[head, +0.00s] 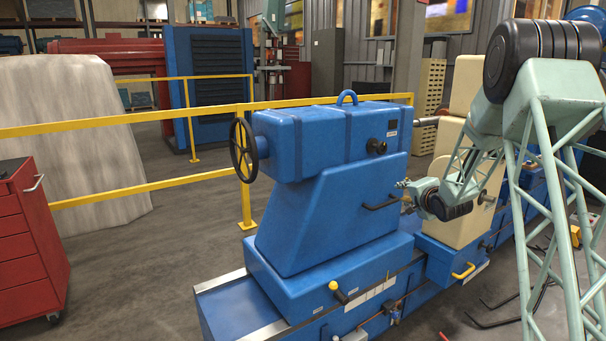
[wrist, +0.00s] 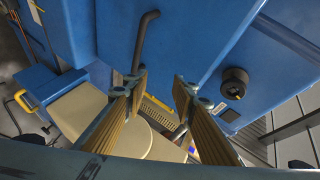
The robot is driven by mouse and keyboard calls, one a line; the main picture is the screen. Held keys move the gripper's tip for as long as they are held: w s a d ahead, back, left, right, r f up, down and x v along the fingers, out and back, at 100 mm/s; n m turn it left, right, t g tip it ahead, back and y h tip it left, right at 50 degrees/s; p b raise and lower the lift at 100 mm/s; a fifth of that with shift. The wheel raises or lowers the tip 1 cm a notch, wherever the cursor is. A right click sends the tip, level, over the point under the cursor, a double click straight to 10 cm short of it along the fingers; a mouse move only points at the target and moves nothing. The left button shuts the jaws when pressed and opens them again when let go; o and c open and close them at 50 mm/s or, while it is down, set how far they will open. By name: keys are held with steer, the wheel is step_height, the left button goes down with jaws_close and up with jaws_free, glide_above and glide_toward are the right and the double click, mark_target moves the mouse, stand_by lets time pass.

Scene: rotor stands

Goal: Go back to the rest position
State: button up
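My gripper (head: 402,186) is at the end of my green lattice arm in the head view, close to the right side of the blue machine stand (head: 325,215), near its bent black handle (head: 381,203). In the wrist view my gripper (wrist: 160,82) has its two tan-padded fingers apart, with nothing between them. The black handle (wrist: 146,38) and a round black knob (wrist: 235,83) on the blue housing lie beyond the fingertips. I cannot tell whether a finger touches the handle.
A cream stand (head: 455,190) is just right of my gripper on the same blue bed. A black handwheel (head: 243,150) sticks out at left. A yellow railing (head: 215,110) runs behind. A red tool cabinet (head: 30,245) stands at far left, with open floor between.

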steer(key=s+a+r+n+g+h, duration=0.1)
steer(key=s+a+r+n+g, duration=0.1)
steer(key=s+r, duration=0.6)
steer(key=s+a+r+n+g+h, duration=0.1)
steer(key=s+a+r+n, duration=0.2)
steer(key=s, duration=1)
steer(key=s+a+r+g+h, duration=0.1)
steer(key=s+a+r+g, duration=0.1)
steer(key=s+r, duration=0.65)
steer(key=s+a+f+n+g, duration=0.1)
steer(key=s+a+n, duration=0.1)
steer(key=s, duration=1.5)
steer(key=s+a+f+n+g+y, duration=0.1)
steer(key=s+a, duration=0.4)
steer(key=s, duration=1.2)
steer(key=s+a+f+n+g+y, duration=0.1)
steer(key=s+a+f+n+g, duration=0.1)
steer(key=s, duration=1.5)
steer(key=a+n+g, duration=0.1)
steer(key=a+n, duration=0.1)
steer(key=n, duration=0.1)
steer(key=shift+s, duration=0.3)
